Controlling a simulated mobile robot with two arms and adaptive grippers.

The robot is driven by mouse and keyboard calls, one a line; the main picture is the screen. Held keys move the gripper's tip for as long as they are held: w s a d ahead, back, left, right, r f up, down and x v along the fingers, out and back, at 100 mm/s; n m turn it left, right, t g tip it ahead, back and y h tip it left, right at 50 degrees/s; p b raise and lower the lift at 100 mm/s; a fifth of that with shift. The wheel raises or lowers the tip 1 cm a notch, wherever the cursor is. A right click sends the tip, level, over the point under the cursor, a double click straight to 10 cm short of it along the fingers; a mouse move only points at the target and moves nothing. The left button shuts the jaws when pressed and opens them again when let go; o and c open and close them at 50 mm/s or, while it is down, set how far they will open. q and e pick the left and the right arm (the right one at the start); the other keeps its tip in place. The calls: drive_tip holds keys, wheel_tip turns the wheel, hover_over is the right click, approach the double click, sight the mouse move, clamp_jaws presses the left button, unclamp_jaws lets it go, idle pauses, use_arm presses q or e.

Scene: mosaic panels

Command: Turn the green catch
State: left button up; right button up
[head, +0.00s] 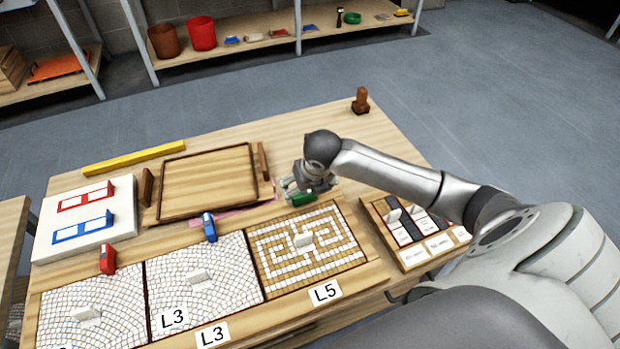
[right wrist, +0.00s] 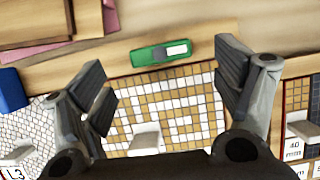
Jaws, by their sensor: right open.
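The green catch (head: 302,199) sits at the top edge of the mosaic panel with the gold and white pattern (head: 345,262), labelled L5. In the right wrist view the green catch (right wrist: 161,53) lies lengthwise along the panel's edge, with a pale block at its right part. My right gripper (head: 300,187) is just above and behind the catch. In the right wrist view its two fingers (right wrist: 168,95) are wide apart with nothing between them, and the catch shows beyond them, near the right fingertip. My left gripper is not in view.
A blue catch (head: 209,227) and a red catch (head: 107,259) stand at the neighbouring panels. A wooden tray (head: 254,151) lies behind. A sample box (head: 377,206) is at the right, and a brown stamp-like object (head: 361,101) stands at the far corner.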

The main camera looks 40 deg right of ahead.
drive_tip(key=v, duration=0.6)
idle(0.4)
